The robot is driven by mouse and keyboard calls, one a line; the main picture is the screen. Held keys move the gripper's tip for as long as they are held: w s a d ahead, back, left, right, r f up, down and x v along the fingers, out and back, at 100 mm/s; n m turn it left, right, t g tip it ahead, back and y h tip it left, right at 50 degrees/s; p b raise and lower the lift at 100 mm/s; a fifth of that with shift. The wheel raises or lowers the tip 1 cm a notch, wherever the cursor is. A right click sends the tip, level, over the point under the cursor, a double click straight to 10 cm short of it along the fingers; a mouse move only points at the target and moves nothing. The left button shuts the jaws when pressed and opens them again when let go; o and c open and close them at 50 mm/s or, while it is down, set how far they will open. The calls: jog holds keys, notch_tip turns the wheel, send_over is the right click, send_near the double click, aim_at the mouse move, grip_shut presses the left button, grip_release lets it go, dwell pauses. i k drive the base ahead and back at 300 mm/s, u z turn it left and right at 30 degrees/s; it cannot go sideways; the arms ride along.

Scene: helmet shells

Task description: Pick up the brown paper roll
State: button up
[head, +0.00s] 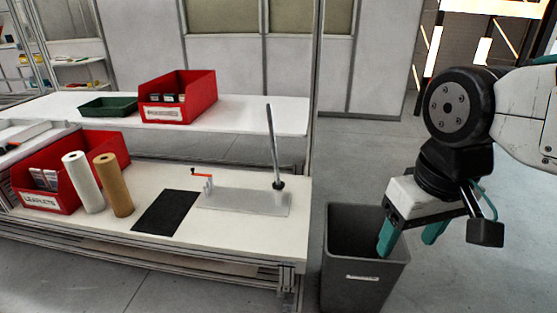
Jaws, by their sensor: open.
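The brown paper roll (115,186) stands upright on the white workbench (170,180), at its left part. A white roll (83,182) stands upright close beside it on the left. My gripper (412,240) is at the right of the view, above and partly in front of a grey bin, far to the right of the brown roll. Its teal fingers point down and are open with nothing between them.
A red bin labelled leaflets (45,201) sits behind the rolls. A black mat (165,212) and a clear plate with a metal rod (245,201) lie right of the roll. A grey bin (365,285) stands on the floor. A rear shelf holds a red bin (192,100) and green tray (108,108).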

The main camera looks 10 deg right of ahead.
aim_at(106, 165)
jog(key=z, duration=0.25)
jog(key=k, duration=0.35)
jog(key=u, duration=1.6)
jog(key=i, duration=0.6)
jog(key=u, duration=0.4)
jog(key=i, duration=1.45)
jog(key=z, duration=0.95)
jog(key=i, duration=0.25)
jog(key=z, duration=0.3)
